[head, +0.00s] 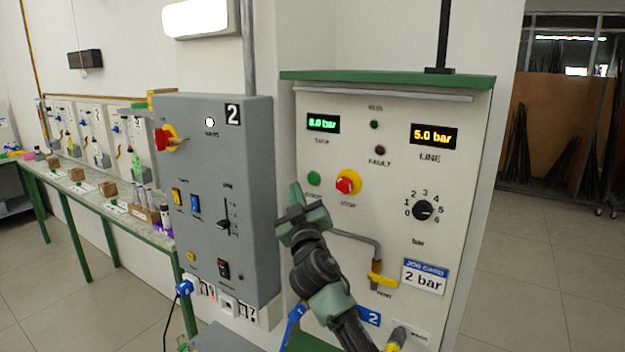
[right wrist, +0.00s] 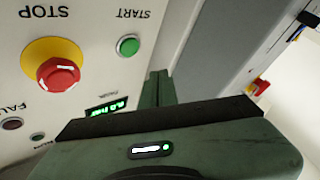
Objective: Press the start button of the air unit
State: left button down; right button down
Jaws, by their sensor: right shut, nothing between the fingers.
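The air unit (head: 400,115) is a pale cabinet with a green top on the right of the head view. Its green start button (head: 314,178) sits left of a red stop button on a yellow collar (head: 347,183). In the right wrist view the start button (right wrist: 128,45) has an upside-down START label and the stop button (right wrist: 58,73) is beside it. My right gripper (head: 297,190) is shut and empty, in front of the panel just below and left of the start button. Its fingers (right wrist: 160,88) appear apart from the button. My left gripper is out of view.
A grey control box (head: 215,260) marked 2 stands close on the left. The unit has a green display (head: 323,123), an orange LINE display (head: 434,135) reading 5.0 bar, a black dial (head: 423,210), a yellow-handled valve (head: 382,279) and a 2 bar job card (head: 424,277).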

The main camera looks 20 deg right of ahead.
jog(key=shift+w+d+b, duration=0.2)
jog(key=shift+w+d, duration=0.45)
jog(key=shift+d, duration=0.2)
jog(key=shift+w+d+b, duration=0.2)
jog(key=shift+w+d, duration=0.45)
jog(key=shift+d, duration=0.15)
dwell(0.9)
jog(key=shift+w+d, duration=0.25)
jog(key=shift+d, duration=0.1)
jog(key=shift+w+d+b, duration=0.2)
jog(key=shift+d+b, duration=0.1)
jog(key=shift+b, duration=0.1)
dwell(0.6)
dwell(0.4)
jog(key=shift+s+a, duration=0.5)
jog(key=shift+a, duration=0.1)
jog(key=shift+a, duration=0.1)
jog(key=shift+s+a, duration=0.75)
jog(key=shift+a, duration=0.2)
jog(key=shift+s+a, duration=0.75)
jog(key=shift+a, duration=0.2)
